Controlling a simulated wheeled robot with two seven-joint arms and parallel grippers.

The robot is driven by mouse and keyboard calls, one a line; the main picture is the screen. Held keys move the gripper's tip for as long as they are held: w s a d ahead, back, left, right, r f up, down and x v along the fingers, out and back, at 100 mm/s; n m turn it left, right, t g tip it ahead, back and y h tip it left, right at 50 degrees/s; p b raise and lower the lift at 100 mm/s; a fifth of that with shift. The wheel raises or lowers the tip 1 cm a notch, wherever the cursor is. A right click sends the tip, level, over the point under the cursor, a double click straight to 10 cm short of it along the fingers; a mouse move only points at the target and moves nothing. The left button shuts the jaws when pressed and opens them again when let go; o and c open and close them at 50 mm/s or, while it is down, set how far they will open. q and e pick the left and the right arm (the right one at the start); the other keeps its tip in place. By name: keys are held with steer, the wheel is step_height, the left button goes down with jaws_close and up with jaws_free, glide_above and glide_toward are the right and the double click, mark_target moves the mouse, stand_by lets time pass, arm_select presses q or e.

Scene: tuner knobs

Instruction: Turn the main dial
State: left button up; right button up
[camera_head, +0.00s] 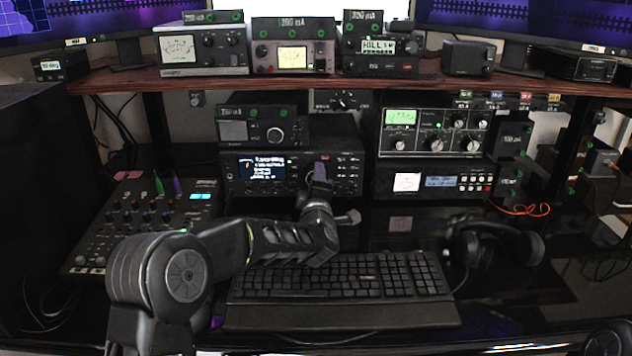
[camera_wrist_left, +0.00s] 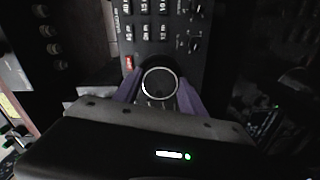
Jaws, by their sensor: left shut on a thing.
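The black radio (camera_head: 345,158) with the lit display (camera_head: 264,168) stands at the back of the desk, in the middle of the head view. Its main dial (camera_wrist_left: 160,83) is a round knob with a light rim in the left wrist view. My left gripper (camera_wrist_left: 159,93) has its two purple fingers on either side of the dial, shut on it. In the head view my left gripper (camera_head: 319,173) reaches the radio's front, and the wrist hides most of the dial. My right gripper is not in view.
A keyboard (camera_head: 345,275) lies below my left forearm. A mixer (camera_head: 150,220) stands at left. More radio units (camera_head: 435,132) stand at right, with headphones (camera_head: 497,243) on the desk. A wooden shelf (camera_head: 290,83) with meters runs above the radio.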

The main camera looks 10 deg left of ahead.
arm_select(q)
steer(key=shift+m, duration=0.5)
steer(key=o, duration=1.4)
steer(key=shift+c, duration=0.2)
steer(key=shift+s, duration=0.1)
steer(key=shift+v, duration=3.8)
